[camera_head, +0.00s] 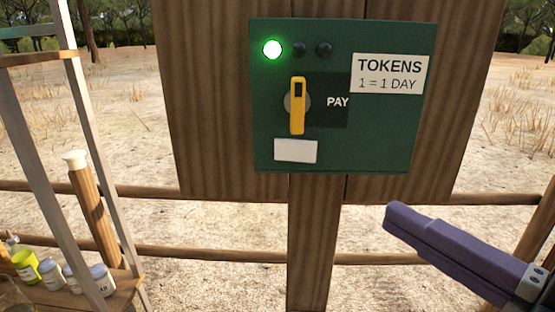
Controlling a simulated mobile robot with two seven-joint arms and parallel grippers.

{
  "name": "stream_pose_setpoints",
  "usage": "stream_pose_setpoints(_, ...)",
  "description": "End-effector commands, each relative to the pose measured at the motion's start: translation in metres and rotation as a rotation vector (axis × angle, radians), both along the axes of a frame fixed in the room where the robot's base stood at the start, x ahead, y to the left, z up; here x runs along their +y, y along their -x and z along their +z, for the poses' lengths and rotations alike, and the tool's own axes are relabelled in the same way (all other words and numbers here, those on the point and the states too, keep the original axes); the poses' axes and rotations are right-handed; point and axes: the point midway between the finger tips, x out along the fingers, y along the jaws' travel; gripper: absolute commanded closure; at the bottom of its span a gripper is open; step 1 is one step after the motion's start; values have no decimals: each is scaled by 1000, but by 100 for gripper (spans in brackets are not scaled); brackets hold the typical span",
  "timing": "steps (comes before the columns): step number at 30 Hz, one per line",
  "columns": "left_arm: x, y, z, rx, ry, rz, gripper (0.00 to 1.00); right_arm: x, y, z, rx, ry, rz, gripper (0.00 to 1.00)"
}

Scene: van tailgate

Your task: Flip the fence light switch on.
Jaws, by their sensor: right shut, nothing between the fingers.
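A green switch panel (385,130) is fixed to a brown wooden board on a post. Its yellow switch handle (297,106) stands upright on a grey round base, left of a dark patch marked PAY. The leftmost lamp (272,49) at the top of the panel glows green; two lamps beside it are dark. My right gripper (392,216) comes in from the lower right. It is shut and empty, below and to the right of the panel, apart from the handle. My left gripper is not in view.
A TOKENS sign (390,74) and a blank white label (295,151) are on the panel. The wooden post (312,240) runs down below it, with fence rails behind. At left stands a metal frame (100,160) by a shelf with jars (50,273).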

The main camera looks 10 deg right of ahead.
Motion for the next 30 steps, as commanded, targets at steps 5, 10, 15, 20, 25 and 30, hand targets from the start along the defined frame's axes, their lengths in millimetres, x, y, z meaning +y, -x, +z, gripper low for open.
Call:
stream_pose_setpoints(5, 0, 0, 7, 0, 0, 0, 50, 4, -11, 2, -1, -3, -2, 100)
stream_pose_setpoints(10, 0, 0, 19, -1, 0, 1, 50, 13, -37, 5, -2, -2, -2, 100)
stream_pose_setpoints(15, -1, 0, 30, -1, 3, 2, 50, 26, -69, 5, -3, -3, -2, 100)
stream_pose_setpoints(20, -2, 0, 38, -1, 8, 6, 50, 37, -98, 4, -1, -4, -2, 100)
stream_pose_setpoints(25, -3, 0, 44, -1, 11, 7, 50, 25, -119, 2, 1, -2, -2, 100)
stream_pose_setpoints(30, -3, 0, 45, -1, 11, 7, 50, 20, -129, 1, 0, -3, -2, 100)
